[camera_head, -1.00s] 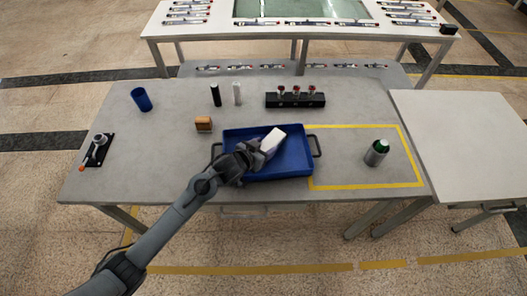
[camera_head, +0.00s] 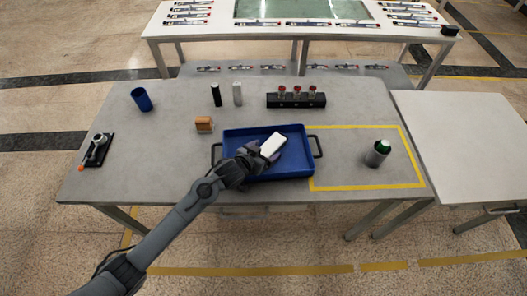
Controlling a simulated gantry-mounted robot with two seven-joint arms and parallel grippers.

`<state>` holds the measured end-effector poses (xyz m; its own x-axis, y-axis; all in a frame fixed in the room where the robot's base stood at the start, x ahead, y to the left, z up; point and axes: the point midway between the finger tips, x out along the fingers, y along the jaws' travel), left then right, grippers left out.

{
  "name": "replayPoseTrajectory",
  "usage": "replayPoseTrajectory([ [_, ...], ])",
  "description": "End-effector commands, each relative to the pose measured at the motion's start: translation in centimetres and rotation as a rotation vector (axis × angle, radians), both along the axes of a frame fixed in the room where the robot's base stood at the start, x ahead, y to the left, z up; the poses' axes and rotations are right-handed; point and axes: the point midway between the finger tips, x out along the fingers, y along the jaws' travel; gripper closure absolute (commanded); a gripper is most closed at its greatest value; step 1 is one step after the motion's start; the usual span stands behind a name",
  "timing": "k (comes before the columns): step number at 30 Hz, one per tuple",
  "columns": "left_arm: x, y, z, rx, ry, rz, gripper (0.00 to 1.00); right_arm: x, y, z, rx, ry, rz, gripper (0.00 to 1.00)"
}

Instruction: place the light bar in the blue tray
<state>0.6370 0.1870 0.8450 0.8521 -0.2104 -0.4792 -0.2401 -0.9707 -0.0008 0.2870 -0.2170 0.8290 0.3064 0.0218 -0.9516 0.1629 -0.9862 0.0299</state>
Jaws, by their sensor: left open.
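The light bar (camera_head: 274,143) is a white block lying tilted across the inside of the blue tray (camera_head: 298,167), near its middle. The blue tray has low walls and dark handles at its left and right ends, and sits on the grey table. My left gripper (camera_head: 262,152) is over the tray, open, with its fingers right at the lower left end of the bar. The gripper hides part of the tray's left side, and I cannot tell whether a finger still touches the bar. My right gripper is not in view.
A wooden block (camera_head: 204,125), a black cylinder (camera_head: 216,95) and a pale cylinder (camera_head: 237,94) stand behind the tray. A black rack (camera_head: 296,100) is at the back. A green-topped canister (camera_head: 377,153) stands inside the yellow outline. A blue cup (camera_head: 142,100) is at left.

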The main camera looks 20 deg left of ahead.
Motion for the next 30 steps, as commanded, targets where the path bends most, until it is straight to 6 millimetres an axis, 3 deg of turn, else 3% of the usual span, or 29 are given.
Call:
replayPoseTrajectory([
  [7, -0.8, 0.2, 0.9, 0.0, -0.001, 0.0, 0.15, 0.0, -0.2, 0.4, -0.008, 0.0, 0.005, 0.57],
  [21, -7.8, 1.9, 4.8, 0.001, 0.001, -0.001, 0.15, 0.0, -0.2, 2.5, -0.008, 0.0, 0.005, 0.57],
  [30, -10.0, 2.5, 6.0, -0.001, 0.001, 0.0, 0.15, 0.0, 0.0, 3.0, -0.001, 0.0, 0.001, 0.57],
])
